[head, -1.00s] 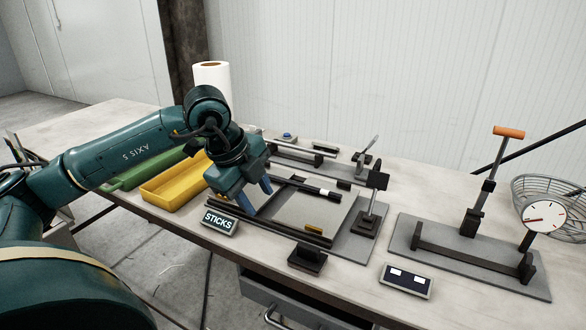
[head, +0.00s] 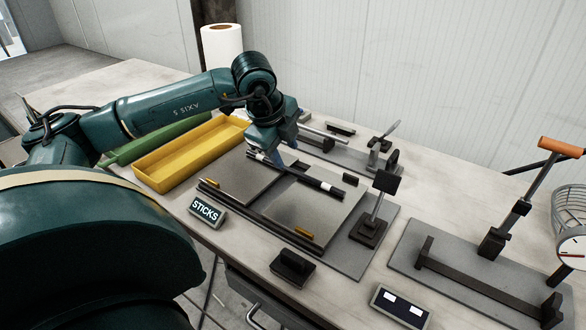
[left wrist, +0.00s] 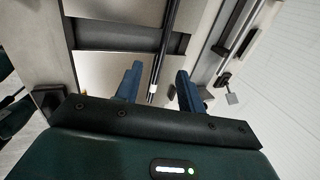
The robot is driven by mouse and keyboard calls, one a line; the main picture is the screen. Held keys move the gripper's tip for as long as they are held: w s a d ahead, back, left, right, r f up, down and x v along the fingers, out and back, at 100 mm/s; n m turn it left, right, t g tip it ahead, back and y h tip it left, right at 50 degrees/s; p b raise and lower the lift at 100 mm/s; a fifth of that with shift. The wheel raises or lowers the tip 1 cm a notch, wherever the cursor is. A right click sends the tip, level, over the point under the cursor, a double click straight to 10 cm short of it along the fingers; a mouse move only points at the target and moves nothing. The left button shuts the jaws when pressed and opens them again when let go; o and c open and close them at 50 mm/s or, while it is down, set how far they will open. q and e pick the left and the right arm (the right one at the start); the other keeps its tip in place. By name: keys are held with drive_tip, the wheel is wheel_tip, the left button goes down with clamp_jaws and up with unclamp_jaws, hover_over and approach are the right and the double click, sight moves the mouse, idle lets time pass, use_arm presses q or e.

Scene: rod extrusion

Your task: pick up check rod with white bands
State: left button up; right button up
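The check rod (head: 303,178) is a dark rod with white bands, lying slantwise across the far side of the grey plate fixture. White bands show near its left end and near its right end. My left gripper (head: 276,160) is above the rod's left part, its fingers pointing down. In the left wrist view the two blue fingers of the gripper (left wrist: 158,88) are apart, with the rod (left wrist: 165,50) and a white band between them in the picture. I see no contact between fingers and rod. My right gripper is not in view.
The STICKS label (head: 206,211) stands at the near left of the fixture (head: 340,258). A yellow tray (head: 160,178) and a green tray (head: 150,143) lie left. A dark post stand (head: 371,229) rises at the right. A lever press stand (head: 440,262) is further right.

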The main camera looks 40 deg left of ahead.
sight(293, 170)
use_arm(q)
drive_tip(key=x, duration=0.2)
drive_tip(key=p+x, duration=0.1)
drive_tip(key=x, duration=0.4)
drive_tip(key=shift+w+a+f+p, duration=0.2)
drive_tip(key=shift+w+a+p, duration=0.1)
drive_tip(key=shift+a+p, duration=0.1)
clamp_jaws()
